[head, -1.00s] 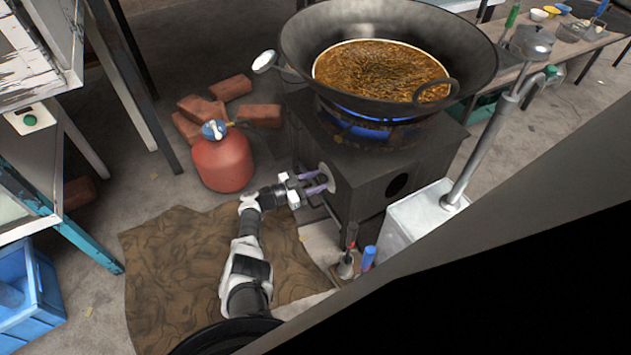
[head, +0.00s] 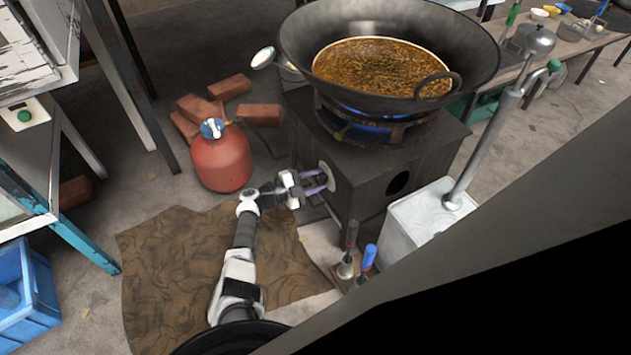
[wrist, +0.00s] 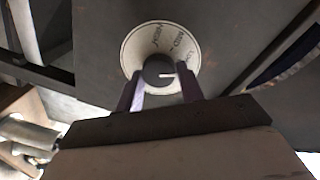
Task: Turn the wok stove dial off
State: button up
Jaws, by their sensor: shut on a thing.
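The stove dial (head: 328,176) is a pale round plate with a dark knob on the side of the dark box stove (head: 373,168). In the wrist view the dial plate (wrist: 160,33) carries dark lettering, and the knob's white mark points right. My gripper (head: 319,181) reaches the dial from the left. In the wrist view my gripper's purple fingers (wrist: 158,88) stand on both sides of the knob, shut on it. A blue flame (head: 368,125) shows under the wok (head: 465,45), which holds brown bubbling liquid.
A red gas cylinder (head: 221,160) and several bricks (head: 229,87) are left of the stove. A brown cloth (head: 180,260) lies under my arm. Blue- and red-handled tools (head: 368,258) stand near the stove's base. A white box (head: 415,222) is at the right.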

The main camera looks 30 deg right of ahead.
jog(key=shift+m+t+b, duration=0.3)
jog(key=shift+m+b, duration=0.15)
jog(key=shift+m, duration=1.45)
jog(key=o, duration=1)
jog(key=shift+a, duration=0.1)
jog(key=w+a+p, duration=0.1)
jog(key=a+p, duration=0.1)
jog(key=a, duration=1.1)
jog(key=shift+a+r, duration=0.3)
jog(key=shift+r, duration=0.15)
